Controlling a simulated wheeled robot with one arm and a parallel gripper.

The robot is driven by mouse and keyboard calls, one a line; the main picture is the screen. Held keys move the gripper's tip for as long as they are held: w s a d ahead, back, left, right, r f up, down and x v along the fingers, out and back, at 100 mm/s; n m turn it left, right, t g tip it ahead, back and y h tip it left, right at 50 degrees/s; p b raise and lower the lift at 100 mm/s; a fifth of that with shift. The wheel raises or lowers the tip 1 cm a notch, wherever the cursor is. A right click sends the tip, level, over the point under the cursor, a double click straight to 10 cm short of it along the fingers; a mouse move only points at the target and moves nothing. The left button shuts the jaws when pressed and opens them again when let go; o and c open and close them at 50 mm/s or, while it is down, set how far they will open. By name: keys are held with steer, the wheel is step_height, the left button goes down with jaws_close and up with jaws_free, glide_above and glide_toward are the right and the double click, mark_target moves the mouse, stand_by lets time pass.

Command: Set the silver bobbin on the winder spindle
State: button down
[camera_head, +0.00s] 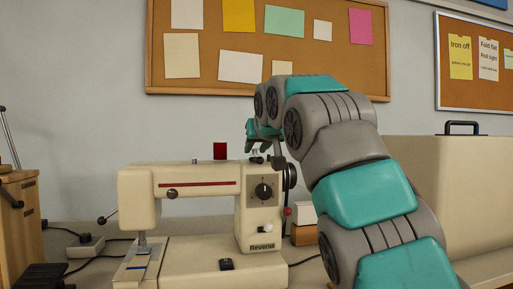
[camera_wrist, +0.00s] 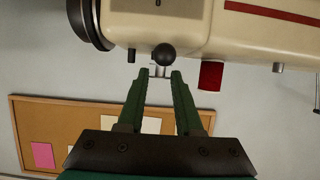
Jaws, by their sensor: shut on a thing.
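My gripper (camera_wrist: 156,76) is shut on the small silver bobbin (camera_wrist: 159,71), which shows between the green fingertips in the wrist view. In the head view my gripper (camera_head: 257,148) points down over the right end of the cream sewing machine's top (camera_head: 205,173). The machine appears upside down in the wrist view. A round black knob (camera_wrist: 165,55) lies close to the bobbin there and partly covers that spot. The winder spindle is not clearly visible, so I cannot tell whether the bobbin touches it.
A red spool (camera_head: 220,151) stands on the machine top, left of my gripper. The handwheel (camera_head: 291,177) is at the machine's right end. A large cream case (camera_head: 455,200) stands at the right. A wooden box (camera_head: 18,215) is at the far left.

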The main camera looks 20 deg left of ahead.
steer(key=c, duration=0.5)
jaws_free()
steer(key=b+v, duration=0.1)
steer(key=v, duration=0.6)
steer(key=shift+s+d, duration=0.15)
steer(key=shift+s, duration=0.15)
steer(key=shift+r, duration=0.15)
